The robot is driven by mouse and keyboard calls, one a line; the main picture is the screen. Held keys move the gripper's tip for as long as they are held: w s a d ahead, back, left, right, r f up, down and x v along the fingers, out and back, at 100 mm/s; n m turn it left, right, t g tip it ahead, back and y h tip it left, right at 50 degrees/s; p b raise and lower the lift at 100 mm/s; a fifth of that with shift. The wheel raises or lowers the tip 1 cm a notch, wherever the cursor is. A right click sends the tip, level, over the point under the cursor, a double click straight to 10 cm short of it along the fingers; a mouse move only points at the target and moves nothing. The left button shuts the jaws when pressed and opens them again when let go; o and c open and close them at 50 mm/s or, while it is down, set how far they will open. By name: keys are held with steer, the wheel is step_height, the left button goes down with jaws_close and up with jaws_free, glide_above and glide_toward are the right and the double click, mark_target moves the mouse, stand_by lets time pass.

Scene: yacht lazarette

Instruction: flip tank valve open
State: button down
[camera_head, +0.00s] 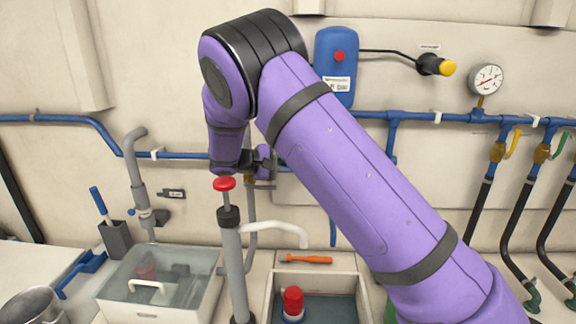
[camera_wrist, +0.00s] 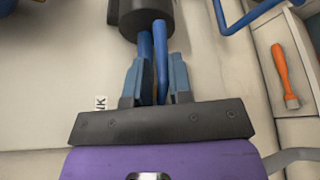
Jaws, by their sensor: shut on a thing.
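In the wrist view, my gripper (camera_wrist: 157,60) has its two blue-grey fingers on either side of a blue lever handle (camera_wrist: 161,42), shut on it. The handle runs from a dark cylindrical body (camera_wrist: 147,16) at the top into the space between the fingers. A small label (camera_wrist: 100,103) on the wall, partly hidden, shows letters ending in "NK". In the head view, my gripper (camera_head: 263,164) is beside the wall below the blue pipe, partly behind my purple arm. The lever cannot be made out clearly there, so its angle is uncertain.
A hand pump with a red knob (camera_head: 224,184) stands close below my gripper. A clear bin (camera_head: 118,292) is at the lower left, and an orange-handled tool (camera_head: 306,260) lies on the right ledge. Hoses with valves (camera_head: 497,152) hang at the right, beneath a gauge (camera_head: 485,78).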

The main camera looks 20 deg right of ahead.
steer(key=shift+s+a+f, duration=0.15)
steer(key=shift+s+f, duration=0.05)
steer(key=shift+f, duration=0.2)
steer(key=c, duration=1.1)
jaws_free()
steer(key=shift+w+r, duration=0.1)
steer(key=shift+r, duration=0.05)
steer(key=v, duration=1)
steer(key=shift+a, duration=0.35)
steer(key=shift+r, duration=0.1)
